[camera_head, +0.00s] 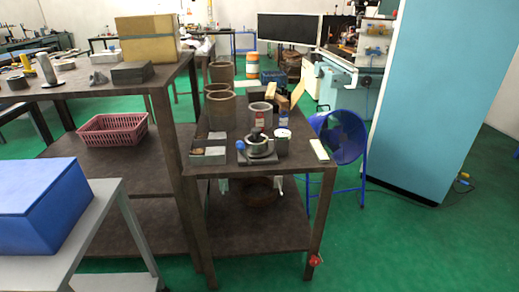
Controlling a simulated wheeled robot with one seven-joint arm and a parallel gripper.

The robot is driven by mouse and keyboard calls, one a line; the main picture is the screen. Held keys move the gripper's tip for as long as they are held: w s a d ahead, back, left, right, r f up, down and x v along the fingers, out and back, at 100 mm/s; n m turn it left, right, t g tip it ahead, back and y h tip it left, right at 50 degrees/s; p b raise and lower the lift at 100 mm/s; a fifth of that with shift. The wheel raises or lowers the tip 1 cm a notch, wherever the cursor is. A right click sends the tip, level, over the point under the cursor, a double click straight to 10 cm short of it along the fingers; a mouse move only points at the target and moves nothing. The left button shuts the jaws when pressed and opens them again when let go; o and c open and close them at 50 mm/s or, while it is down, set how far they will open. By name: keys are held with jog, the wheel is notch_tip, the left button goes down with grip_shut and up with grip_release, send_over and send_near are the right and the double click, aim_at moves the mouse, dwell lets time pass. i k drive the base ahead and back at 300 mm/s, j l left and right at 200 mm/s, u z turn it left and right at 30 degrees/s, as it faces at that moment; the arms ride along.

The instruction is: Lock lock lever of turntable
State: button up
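The turntable (260,147) is a small round metal device on a dark base. It sits near the front edge of the dark brown table in the middle of the view. A blue round part (241,145) shows at its left side, and a dark upright part stands on its top. The lock lever is too small to make out for certain, and I cannot tell its position. My gripper is not in view.
The brown table (312,173) also holds a white block (319,150), a grey-white can (281,142), brown cylinders (221,108) and a tray at left. A taller bench adjoins at left. A blue fan (343,138) stands at right. Green floor is clear in front right.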

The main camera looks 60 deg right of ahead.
aim_at(240, 145)
jog(key=i+j+z, duration=0.1)
jog(key=i+j, duration=0.15)
jog(key=i+j+z, duration=0.25)
jog(key=i+j, duration=0.25)
jog(key=j, duration=0.2)
jog(key=i+j+z, duration=0.15)
jog(key=j, duration=0.2)
jog(key=i+j+z, duration=0.1)
jog(key=i+j, duration=0.15)
jog(key=j, duration=0.15)
